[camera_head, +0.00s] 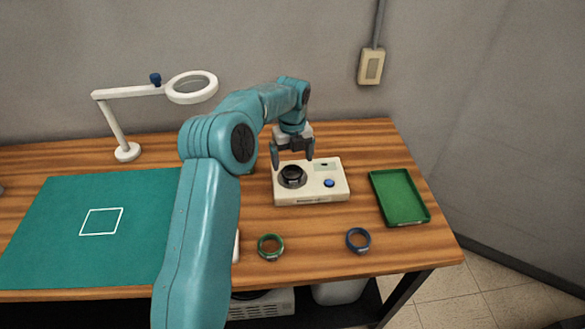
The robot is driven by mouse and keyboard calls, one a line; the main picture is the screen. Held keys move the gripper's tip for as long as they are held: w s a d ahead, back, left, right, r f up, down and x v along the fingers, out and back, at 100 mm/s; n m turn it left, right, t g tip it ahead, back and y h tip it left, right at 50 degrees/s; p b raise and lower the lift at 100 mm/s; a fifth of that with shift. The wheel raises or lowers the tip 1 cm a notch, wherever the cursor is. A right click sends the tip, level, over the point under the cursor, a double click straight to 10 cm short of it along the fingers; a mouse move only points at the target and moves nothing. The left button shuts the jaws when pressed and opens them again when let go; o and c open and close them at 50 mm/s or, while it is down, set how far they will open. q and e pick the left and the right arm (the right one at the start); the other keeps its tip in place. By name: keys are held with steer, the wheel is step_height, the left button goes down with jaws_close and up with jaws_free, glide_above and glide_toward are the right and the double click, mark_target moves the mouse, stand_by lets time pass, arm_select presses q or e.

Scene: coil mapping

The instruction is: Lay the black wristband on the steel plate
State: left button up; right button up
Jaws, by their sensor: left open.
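The black wristband (292,172) rests on a dark round plate (292,184) at the left of a white instrument (325,194). Whether this round plate is steel I cannot tell from its colour. My left gripper (292,161) is just above the wristband, pointing down. Its two fingers are spread apart, one to each side of the band, with nothing held between them. My right gripper is not in view.
A green tray (399,196) stands at right. A teal mat (60,220) with a white square outline covers the left. A magnifier lamp (127,152) stands behind it. My left arm hides the middle.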

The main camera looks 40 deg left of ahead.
arm_select(q)
step_height(320, 180, up, 8)
steer(key=shift+f, duration=0.2)
steer(key=shift+s, duration=0.1)
stand_by(0.5)
